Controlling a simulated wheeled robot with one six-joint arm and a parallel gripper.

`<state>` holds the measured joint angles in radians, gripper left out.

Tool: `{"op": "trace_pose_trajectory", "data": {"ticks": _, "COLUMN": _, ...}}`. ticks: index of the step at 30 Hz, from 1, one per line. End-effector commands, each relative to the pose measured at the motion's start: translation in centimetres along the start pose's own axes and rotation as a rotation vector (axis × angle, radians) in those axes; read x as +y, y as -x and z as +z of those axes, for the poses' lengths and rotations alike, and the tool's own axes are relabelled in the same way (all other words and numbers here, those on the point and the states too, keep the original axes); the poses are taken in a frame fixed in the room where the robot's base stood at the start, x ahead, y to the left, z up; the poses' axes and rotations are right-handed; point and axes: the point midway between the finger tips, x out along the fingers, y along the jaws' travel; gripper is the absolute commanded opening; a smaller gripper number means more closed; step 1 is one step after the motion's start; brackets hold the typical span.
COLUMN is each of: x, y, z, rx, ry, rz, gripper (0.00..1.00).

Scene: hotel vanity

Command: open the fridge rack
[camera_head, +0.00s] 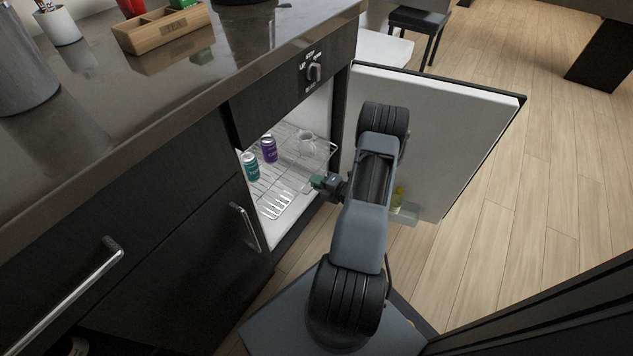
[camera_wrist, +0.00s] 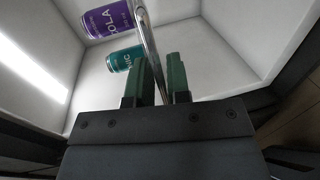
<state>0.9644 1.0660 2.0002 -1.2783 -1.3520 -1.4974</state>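The wire fridge rack (camera_head: 282,195) is a silver grid inside the open white fridge compartment, at the centre left of the head view. My gripper (camera_head: 321,183) is at the rack's front right edge. In the wrist view a curved metal bar of the rack (camera_wrist: 148,35) runs between the two green fingers of my gripper (camera_wrist: 161,75). The fingers are close together around the bar, with little gap. A purple cola can (camera_head: 269,149) and a teal can (camera_head: 251,166) stand on the rack, and both show in the wrist view. A clear mug-like item (camera_head: 307,142) is behind them.
The fridge door (camera_head: 450,140) stands wide open on the right, with a yellowish bottle (camera_head: 398,197) in its lower shelf. Dark cabinets with a bar handle (camera_head: 244,226) are left of the opening. The countertop (camera_head: 110,100) overhangs above.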

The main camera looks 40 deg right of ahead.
Motion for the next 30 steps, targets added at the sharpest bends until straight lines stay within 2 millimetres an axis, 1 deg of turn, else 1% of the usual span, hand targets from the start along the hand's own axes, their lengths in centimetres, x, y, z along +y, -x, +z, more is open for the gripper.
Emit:
{"op": "trace_pose_trajectory", "data": {"ticks": 1, "x": -0.4, "y": 0.0, "z": -0.2, "rx": 0.003, "ry": -0.007, "rz": -0.008, "gripper": 0.19}}
{"op": "trace_pose_trajectory", "data": {"ticks": 5, "x": -0.3, "y": 0.0, "z": -0.2, "rx": 0.003, "ry": -0.005, "rz": -0.006, "gripper": 0.31}}
{"op": "trace_pose_trajectory", "data": {"ticks": 6, "x": -0.3, "y": 0.0, "z": -0.2, "rx": 0.003, "ry": -0.004, "rz": -0.005, "gripper": 0.32}}
{"op": "trace_pose_trajectory", "data": {"ticks": 13, "x": -0.1, "y": 0.1, "z": 0.0, "rx": 0.001, "ry": -0.002, "rz": -0.002, "gripper": 0.32}}
{"op": "trace_pose_trajectory", "data": {"ticks": 16, "x": 0.0, "y": 0.9, "z": 0.1, "rx": -0.002, "ry": -0.003, "rz": -0.002, "gripper": 0.32}}
{"op": "trace_pose_trajectory", "data": {"ticks": 20, "x": 0.2, "y": 3.0, "z": 0.1, "rx": -0.005, "ry": -0.003, "rz": -0.002, "gripper": 0.32}}
{"op": "trace_pose_trajectory", "data": {"ticks": 24, "x": 0.2, "y": 6.0, "z": 0.1, "rx": -0.005, "ry": -0.005, "rz": -0.002, "gripper": 0.32}}
{"op": "trace_pose_trajectory", "data": {"ticks": 30, "x": 0.1, "y": 9.9, "z": 0.1, "rx": -0.004, "ry": -0.003, "rz": -0.003, "gripper": 0.32}}
